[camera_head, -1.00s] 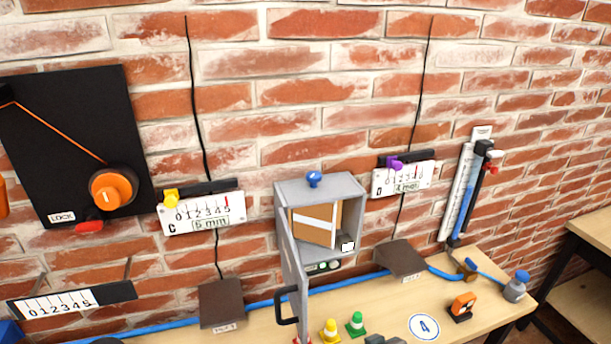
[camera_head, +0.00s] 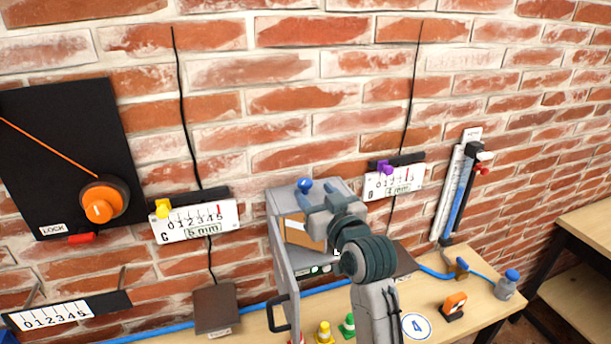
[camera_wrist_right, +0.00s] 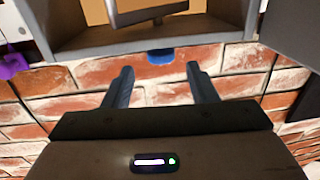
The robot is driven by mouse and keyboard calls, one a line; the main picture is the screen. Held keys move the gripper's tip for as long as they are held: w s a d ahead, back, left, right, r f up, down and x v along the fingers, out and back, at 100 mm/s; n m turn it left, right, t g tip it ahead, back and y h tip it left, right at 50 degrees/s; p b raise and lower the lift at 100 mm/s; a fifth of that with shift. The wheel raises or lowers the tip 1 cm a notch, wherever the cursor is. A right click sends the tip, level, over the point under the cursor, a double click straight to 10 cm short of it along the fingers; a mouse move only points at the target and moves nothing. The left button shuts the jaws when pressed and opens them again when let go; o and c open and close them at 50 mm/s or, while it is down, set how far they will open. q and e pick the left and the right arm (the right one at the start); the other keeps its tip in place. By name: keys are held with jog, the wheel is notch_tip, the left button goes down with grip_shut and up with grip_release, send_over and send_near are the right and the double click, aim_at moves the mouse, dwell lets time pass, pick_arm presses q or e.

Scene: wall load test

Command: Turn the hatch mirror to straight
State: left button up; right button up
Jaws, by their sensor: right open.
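The hatch is a grey wall box (camera_head: 283,203) with its door (camera_head: 283,265) standing open. A blue knob (camera_head: 304,186) sits on its top; the knob also shows in the right wrist view (camera_wrist_right: 173,56), ahead of the fingers. Inside is a brown surface with a pale strip (camera_head: 298,228); I cannot tell for sure which part is the mirror or its angle. My right gripper (camera_head: 316,205) is in front of the box's upper part, covering much of the opening. In the right wrist view its fingers (camera_wrist_right: 163,75) are apart and empty, short of the knob. My left gripper is out of view.
A gauge with a purple slider (camera_head: 386,168) hangs close right of the box; another with a yellow slider (camera_head: 163,208) hangs left. A black panel with an orange knob (camera_head: 100,203) is farther left. Small cones (camera_head: 325,331) stand on the bench below.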

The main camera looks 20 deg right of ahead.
aim_at(307, 184)
jog(key=w+p, duration=0.1)
jog(key=w, duration=0.1)
jog(key=w+a, duration=0.1)
jog(key=w, duration=0.1)
jog(key=shift+w+r+p, duration=0.15)
jog(key=shift+w+p, duration=0.1)
jog(key=shift+p, duration=0.1)
jog(key=shift+w+d+f, duration=0.1)
jog(key=shift+w+f, duration=0.1)
jog(key=shift+w, duration=0.5)
